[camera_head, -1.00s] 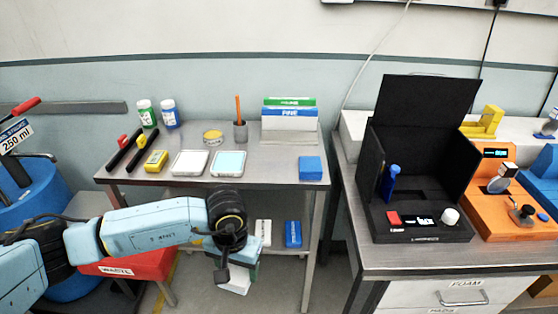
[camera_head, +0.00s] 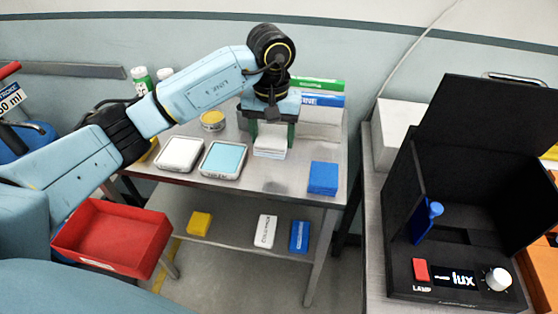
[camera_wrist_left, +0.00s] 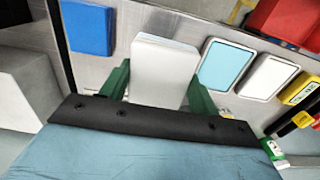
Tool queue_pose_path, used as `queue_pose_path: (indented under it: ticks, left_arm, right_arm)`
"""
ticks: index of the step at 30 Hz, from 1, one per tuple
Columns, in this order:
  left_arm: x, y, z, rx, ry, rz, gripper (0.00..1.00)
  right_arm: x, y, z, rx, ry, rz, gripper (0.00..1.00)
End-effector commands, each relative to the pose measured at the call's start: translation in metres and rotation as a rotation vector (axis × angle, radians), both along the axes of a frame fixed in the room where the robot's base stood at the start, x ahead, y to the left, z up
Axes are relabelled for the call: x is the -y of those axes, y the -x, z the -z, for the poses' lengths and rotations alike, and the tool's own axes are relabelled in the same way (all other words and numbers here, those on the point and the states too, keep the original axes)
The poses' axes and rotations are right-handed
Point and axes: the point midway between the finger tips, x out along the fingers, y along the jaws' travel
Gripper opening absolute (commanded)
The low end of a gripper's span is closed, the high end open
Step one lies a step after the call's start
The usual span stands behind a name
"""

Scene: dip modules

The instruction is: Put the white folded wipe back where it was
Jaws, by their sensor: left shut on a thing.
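The white folded wipe (camera_head: 270,146) is between the green fingers of my left gripper (camera_head: 271,133), at the back of the metal table, right of the pale blue tray. In the left wrist view the wipe (camera_wrist_left: 163,70) shows as a white block between the two fingers (camera_wrist_left: 160,92), which are shut on it. I cannot tell whether its underside touches the table top. My gripper partly hides the green and blue boxes behind it. My right gripper is not in view.
A blue block (camera_head: 323,177) lies right of the wipe. A white tray (camera_head: 179,154) and a pale blue tray (camera_head: 223,159) lie left. A yellow tin (camera_head: 212,120) stands behind them. The black lamp box (camera_head: 455,190) is at right, a red bin (camera_head: 110,238) at lower left.

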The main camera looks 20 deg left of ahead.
Motion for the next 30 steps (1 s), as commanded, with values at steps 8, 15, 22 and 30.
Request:
queue_pose_path:
  ticks: [8, 15, 22, 30]
  left_arm:
    - [0.0, 0.001, 0.048, -0.005, 0.001, 0.0, 0.4]
    - [0.001, 0.002, 0.07, -0.005, 0.001, 0.001, 0.4]
    - [0.0, 0.001, 0.091, -0.001, 0.0, 0.001, 0.4]
    - [0.0, 0.001, 0.094, 0.0, -0.001, 0.002, 0.4]
  right_arm:
    - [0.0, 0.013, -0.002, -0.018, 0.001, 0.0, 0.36]
    - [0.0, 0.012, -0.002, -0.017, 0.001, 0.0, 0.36]
    - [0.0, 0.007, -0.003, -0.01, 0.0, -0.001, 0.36]
    - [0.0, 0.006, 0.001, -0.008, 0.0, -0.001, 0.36]
